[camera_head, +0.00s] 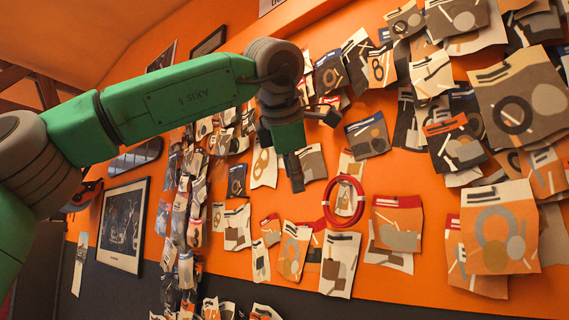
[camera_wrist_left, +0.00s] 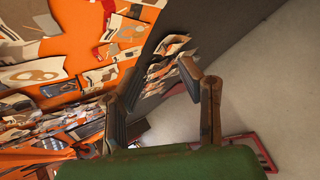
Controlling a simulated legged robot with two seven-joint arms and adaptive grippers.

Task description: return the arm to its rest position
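My left arm (camera_head: 180,95) is green with grey joints. It comes in from the left of the head view, reaches across the upper middle and bends downward at its wrist. My left gripper (camera_head: 296,172) hangs below the wrist in front of the orange wall. In the left wrist view the two dark fingers of the left gripper (camera_wrist_left: 162,75) stand apart with nothing between them, so it is open and empty. My right arm and right gripper are not in view.
The orange wall (camera_head: 400,180) is covered with hanging packets, several of them (camera_head: 505,225) large at the right. A red ring (camera_head: 343,201) shows among them, right of the gripper. A framed picture (camera_head: 124,226) hangs at lower left. Bare pale floor (camera_wrist_left: 270,75) shows in the wrist view.

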